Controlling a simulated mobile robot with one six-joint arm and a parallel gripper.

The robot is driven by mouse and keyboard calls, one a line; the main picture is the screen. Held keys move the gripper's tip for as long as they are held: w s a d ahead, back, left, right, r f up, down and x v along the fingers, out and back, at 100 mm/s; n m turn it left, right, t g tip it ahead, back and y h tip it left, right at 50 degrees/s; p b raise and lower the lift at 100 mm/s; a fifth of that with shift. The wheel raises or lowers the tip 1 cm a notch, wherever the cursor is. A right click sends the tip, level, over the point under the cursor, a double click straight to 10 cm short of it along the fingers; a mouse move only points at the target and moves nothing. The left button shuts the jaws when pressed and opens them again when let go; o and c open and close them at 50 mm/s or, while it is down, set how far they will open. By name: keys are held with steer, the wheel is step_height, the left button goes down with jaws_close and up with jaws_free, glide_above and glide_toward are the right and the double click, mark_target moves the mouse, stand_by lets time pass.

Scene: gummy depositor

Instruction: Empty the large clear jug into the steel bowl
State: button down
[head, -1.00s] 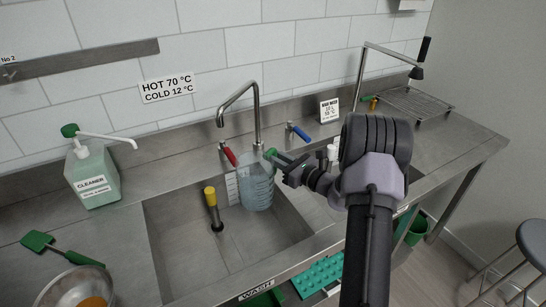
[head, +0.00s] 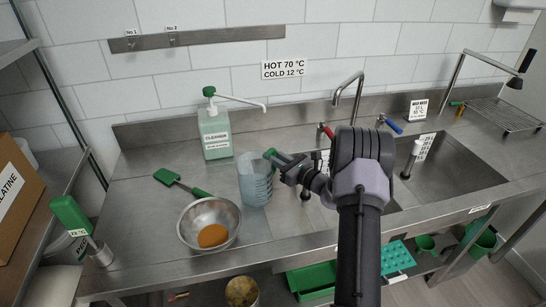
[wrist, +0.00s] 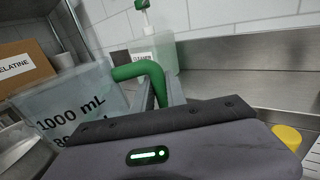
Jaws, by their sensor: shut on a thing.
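The large clear jug (head: 254,181), with a green handle, is held by my gripper (head: 286,167) just right of the steel bowl. It looks upright. My gripper is shut on the green handle, which shows close up in the wrist view (wrist: 150,76) with the jug's "1000 mL" wall (wrist: 75,108). The jug has a bluish tint; how full it is I cannot tell. The steel bowl (head: 192,215) stands on the counter near its front edge with something orange (head: 213,235) inside. In the wrist view the bowl's rim (wrist: 22,150) shows at the lower left, beside the jug.
A green scraper (head: 170,178) lies behind the bowl. The cleaner bottle (head: 215,135) stands at the back, its spout pointing right. A sink basin (head: 460,165) lies to the right. The counter left of the scraper is bare.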

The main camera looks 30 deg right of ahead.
mark_target(271, 152)
steer(key=shift+s+r, duration=0.1)
steer(key=shift+r, duration=0.3)
steer(key=shift+s+a+r+n, duration=0.15)
steer(key=shift+a+r+n, duration=0.35)
steer(key=shift+r, duration=0.1)
steer(key=shift+s+a+r+n, duration=0.15)
steer(key=shift+a+r+n, duration=0.2)
steer(key=shift+r+n, duration=0.2)
steer(key=shift+s+a+r+n, duration=0.1)
steer(key=shift+a+r+n, duration=0.15)
steer(key=shift+r, duration=0.05)
steer(key=shift+s+a+r+n+t+b, duration=0.2)
steer(key=shift+s+a+r+n+b, duration=0.05)
steer(key=shift+a+r+n+b, duration=0.25)
steer(key=shift+s+a+r+n+t+b, duration=0.2)
steer(key=shift+a+r+n+b, duration=0.25)
steer(key=shift+r+b, duration=0.15)
steer(key=shift+s+a+r+n+y+b, duration=0.15)
steer(key=shift+s+a+r+n+b, duration=0.15)
steer(key=shift+a+r+n+b, duration=0.3)
steer(key=shift+s+a+r+n+y+b, duration=0.15)
steer(key=shift+s+a+r+n+b, duration=0.15)
steer(key=shift+a+b, duration=0.35)
steer(key=shift+f, duration=0.1)
